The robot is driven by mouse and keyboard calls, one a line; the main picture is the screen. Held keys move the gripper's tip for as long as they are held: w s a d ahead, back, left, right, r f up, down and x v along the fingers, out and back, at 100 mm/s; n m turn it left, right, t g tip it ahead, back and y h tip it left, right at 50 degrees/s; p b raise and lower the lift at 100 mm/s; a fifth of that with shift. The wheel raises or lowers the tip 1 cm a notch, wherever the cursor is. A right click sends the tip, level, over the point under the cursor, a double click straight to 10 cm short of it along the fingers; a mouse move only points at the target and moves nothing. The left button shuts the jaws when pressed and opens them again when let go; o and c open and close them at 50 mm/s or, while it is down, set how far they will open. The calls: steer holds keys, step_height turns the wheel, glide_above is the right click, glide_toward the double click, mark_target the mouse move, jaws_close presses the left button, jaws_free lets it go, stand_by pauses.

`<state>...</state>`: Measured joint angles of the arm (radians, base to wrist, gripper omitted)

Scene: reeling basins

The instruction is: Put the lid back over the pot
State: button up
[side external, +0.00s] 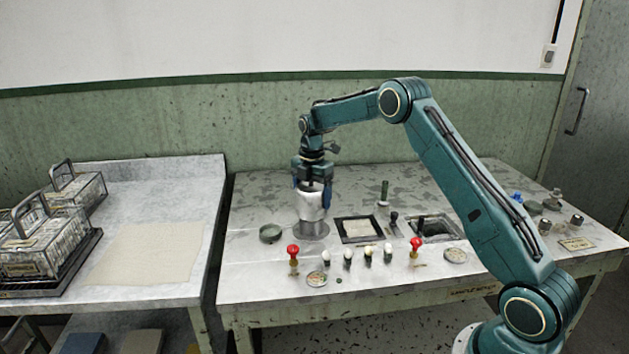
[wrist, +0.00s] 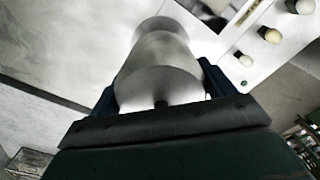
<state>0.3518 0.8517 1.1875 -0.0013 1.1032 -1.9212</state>
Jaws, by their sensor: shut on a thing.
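The pot (side external: 311,208) is a silvery upright cylinder on a round grey base (side external: 312,231) on the bench. The lid (wrist: 160,86) is a pale metal disc with a small dark knob, close to my jaws in the wrist view. My gripper (side external: 312,190) points straight down above the pot, with its blue fingers on either side. It is shut on the lid. The lid lines up roughly with the pot (wrist: 156,48) behind it. I cannot tell whether lid and pot touch, as the fingers and lid hide the rim.
A green round dish (side external: 271,233) stands left of the pot. A dark-framed square panel (side external: 357,229) lies to the right. Red-topped knobs (side external: 293,252) and several pale knobs line the front. A side table (side external: 150,255) holds glass-sided crates (side external: 45,243) beyond a gap.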

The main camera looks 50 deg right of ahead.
steer(key=shift+f, duration=2.95)
stand_by(2.0)
steer(key=o, duration=0.9)
steer(key=shift+o, duration=0.2)
steer(key=shift+r, duration=0.1)
steer(key=shift+r, duration=3.45)
